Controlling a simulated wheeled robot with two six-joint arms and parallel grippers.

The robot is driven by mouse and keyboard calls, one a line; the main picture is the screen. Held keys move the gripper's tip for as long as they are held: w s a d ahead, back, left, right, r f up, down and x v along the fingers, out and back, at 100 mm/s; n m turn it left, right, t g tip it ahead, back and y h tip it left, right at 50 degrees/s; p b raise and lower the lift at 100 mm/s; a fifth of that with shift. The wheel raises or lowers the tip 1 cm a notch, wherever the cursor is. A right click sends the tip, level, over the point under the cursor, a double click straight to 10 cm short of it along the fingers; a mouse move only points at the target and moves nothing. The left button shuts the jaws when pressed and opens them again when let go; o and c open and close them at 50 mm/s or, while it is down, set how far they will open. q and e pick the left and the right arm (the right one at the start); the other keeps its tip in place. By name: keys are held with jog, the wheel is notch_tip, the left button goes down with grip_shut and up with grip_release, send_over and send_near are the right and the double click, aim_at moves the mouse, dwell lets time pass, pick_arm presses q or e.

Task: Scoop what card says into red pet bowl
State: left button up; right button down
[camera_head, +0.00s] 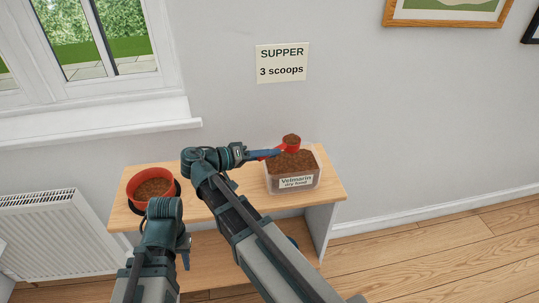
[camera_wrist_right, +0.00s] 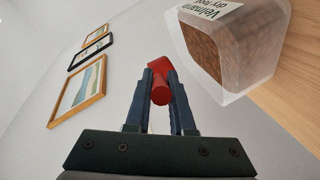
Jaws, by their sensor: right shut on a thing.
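The card (camera_head: 282,62) on the wall reads "SUPPER 3 scoops". The red pet bowl (camera_head: 134,200) stands at the left end of the wooden shelf top and has brown kibble in it. A clear bin (camera_head: 294,184) labelled "Velmarin dry food" stands at the right end, full of kibble; it also shows in the right wrist view (camera_wrist_right: 228,50). My right gripper (camera_head: 270,154) is shut on the red scoop (camera_head: 291,147), whose cup holds kibble above the bin's back part. The scoop's handle end shows between the fingers (camera_wrist_right: 160,90). My left gripper (camera_head: 185,256) hangs low in front of the shelf; its fingers are unclear.
The shelf top (camera_head: 228,206) is bare between bowl and bin, but my right arm crosses in front of it. A window sill (camera_head: 100,122) juts out above left. A radiator (camera_head: 40,240) is at the left. Wooden floor (camera_head: 430,250) is clear at the right.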

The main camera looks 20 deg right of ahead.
dwell(0.3)
jog(key=shift+w+a, duration=0.2)
jog(key=shift+w, duration=0.5)
jog(key=shift+w+a, duration=0.2)
jog(key=shift+w, duration=0.45)
jog(key=shift+s, duration=0.1)
jog(key=shift+s+d, duration=0.25)
jog(key=shift+s, duration=0.4)
jog(key=shift+s+d, duration=0.2)
jog(key=shift+s, duration=0.4)
jog(key=w, duration=0.1)
jog(key=w+a, duration=0.1)
jog(key=shift+w, duration=0.35)
jog(key=shift+d, duration=0.1)
